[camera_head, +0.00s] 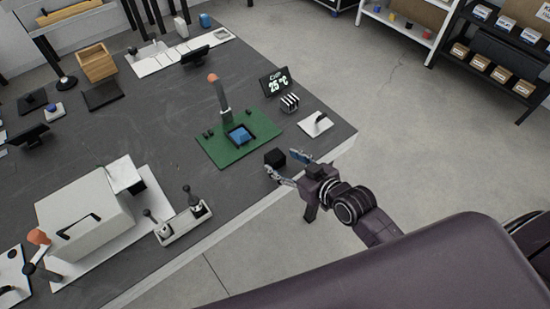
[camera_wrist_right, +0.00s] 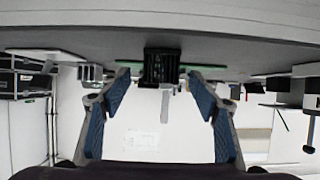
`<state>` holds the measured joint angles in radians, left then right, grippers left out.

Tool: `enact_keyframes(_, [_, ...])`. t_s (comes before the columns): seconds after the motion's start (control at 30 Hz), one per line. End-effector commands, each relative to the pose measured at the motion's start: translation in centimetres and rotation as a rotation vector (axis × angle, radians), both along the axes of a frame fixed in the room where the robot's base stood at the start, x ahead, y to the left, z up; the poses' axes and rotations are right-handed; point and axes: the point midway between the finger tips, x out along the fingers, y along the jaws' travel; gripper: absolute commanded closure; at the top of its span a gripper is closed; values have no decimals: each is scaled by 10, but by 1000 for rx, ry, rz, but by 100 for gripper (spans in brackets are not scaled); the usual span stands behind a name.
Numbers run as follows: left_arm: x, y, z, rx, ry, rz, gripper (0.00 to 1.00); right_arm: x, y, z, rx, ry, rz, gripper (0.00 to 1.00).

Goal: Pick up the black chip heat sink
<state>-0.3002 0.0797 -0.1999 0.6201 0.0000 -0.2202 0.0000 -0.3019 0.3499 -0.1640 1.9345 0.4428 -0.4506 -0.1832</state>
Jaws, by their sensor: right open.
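The black chip heat sink (camera_head: 275,157) is a small dark block on the dark table near its front right edge. In the right wrist view the finned heat sink (camera_wrist_right: 162,66) sits between the two fingers, beyond their tips, and the picture appears upside down. My right gripper (camera_head: 283,165) is open and empty, with its fingers pointing at the heat sink from the edge side. The blue finger pads also show in the right wrist view (camera_wrist_right: 162,88), apart on both sides. I cannot tell if either finger touches the block. My left gripper is not in view.
A green board (camera_head: 215,152) with a blue piece lies just behind the heat sink. A large white machine (camera_head: 85,215) stands at the left.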

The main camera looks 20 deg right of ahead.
Motion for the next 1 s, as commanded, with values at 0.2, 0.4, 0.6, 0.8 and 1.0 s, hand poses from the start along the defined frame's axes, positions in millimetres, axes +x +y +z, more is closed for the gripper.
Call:
enact_keyframes(0.2, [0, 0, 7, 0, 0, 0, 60, 23, 10, -12, 2, 1, -1, 44])
enact_keyframes(0.4, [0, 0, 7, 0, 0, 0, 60, 37, 15, -21, 0, 1, 0, 44])
enact_keyframes(0.6, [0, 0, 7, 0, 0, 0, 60, 38, 15, -22, -1, 1, 0, 44])
enact_keyframes(0.8, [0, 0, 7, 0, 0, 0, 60, 38, 15, -22, -1, 1, 0, 59])
enact_keyframes(1.0, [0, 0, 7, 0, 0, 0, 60, 38, 15, -22, -1, 1, 0, 81])
